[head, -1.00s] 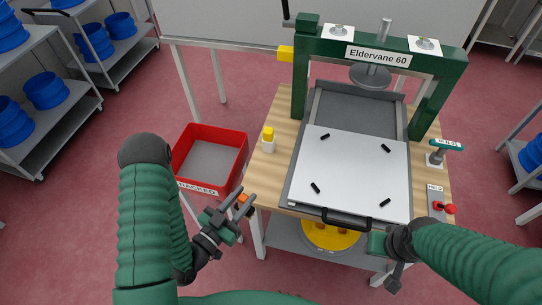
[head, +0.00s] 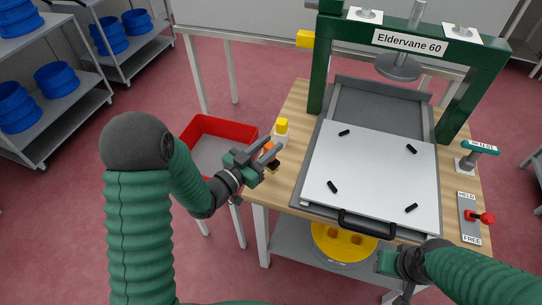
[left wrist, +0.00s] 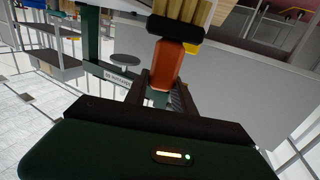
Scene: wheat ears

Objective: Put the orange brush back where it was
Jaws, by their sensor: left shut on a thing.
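The orange brush is held in my left gripper (head: 268,154). In the head view its orange handle (head: 269,147) shows between the fingers, with a dark part below, over the table's left edge. In the left wrist view the orange handle (left wrist: 166,64), black collar and pale bristles stand out beyond the jaws. My left gripper is shut on it. My right gripper (head: 388,262) is at the table's front, below the black tray handle; its jaws are too unclear to read.
A white bottle with a yellow cap (head: 282,126) stands just behind the brush. A red bin (head: 222,124) is left of the wooden table (head: 288,178). A green press (head: 318,75) and a white plate (head: 375,165) with several black pegs fill most of the tabletop.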

